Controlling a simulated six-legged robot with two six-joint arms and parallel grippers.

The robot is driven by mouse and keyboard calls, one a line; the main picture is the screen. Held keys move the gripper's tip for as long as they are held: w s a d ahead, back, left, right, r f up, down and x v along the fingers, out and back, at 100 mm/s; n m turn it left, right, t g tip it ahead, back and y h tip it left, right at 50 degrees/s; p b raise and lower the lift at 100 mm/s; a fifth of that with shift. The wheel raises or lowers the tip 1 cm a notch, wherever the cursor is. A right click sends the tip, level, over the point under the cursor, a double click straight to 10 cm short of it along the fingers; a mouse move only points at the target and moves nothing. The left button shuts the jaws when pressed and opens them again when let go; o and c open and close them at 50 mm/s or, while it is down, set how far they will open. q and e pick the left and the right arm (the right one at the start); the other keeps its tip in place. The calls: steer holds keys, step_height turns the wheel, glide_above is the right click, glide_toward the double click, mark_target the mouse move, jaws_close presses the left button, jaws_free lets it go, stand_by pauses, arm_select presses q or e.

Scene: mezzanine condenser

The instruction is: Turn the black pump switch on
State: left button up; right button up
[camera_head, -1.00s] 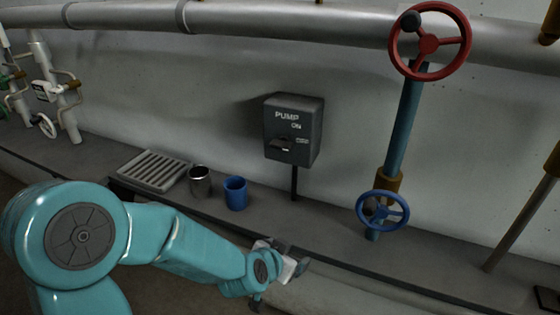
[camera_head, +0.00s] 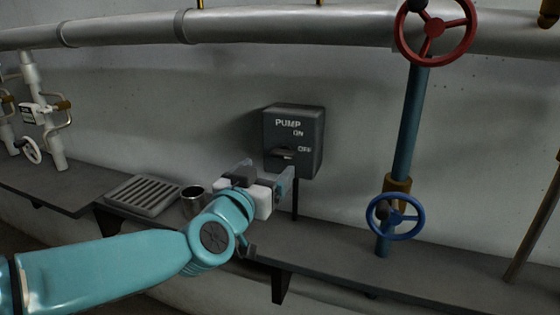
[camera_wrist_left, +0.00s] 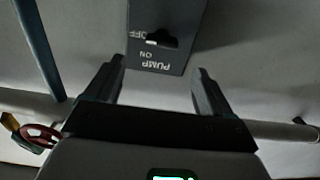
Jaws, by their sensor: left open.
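The pump switch is a dark grey wall box (camera_head: 293,138) marked PUMP, with ON above and OFF below to the right. Its black lever (camera_head: 284,153) sits low on the box's front, near the OFF mark. In the left wrist view the box (camera_wrist_left: 163,30) appears upside down, with its black lever (camera_wrist_left: 161,38) beyond the fingertips. My left gripper (camera_head: 264,175) is open and empty, just in front of and below the box's lower left. In the wrist view its two fingers (camera_wrist_left: 157,70) stand apart, with the box between and beyond them. My right gripper is not in view.
A red handwheel (camera_head: 434,32) and a blue handwheel (camera_head: 396,216) sit on a pipe right of the box. A metal cup (camera_head: 192,199) and a slatted tray (camera_head: 144,195) stand on the ledge at left. Bare wall surrounds the box.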

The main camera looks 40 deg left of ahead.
mark_target(281, 154)
arm_select(q)
steer(key=x, duration=0.9)
steer(key=shift+f, duration=0.1)
steer(key=shift+s, duration=0.1)
steer(key=c, duration=1.1)
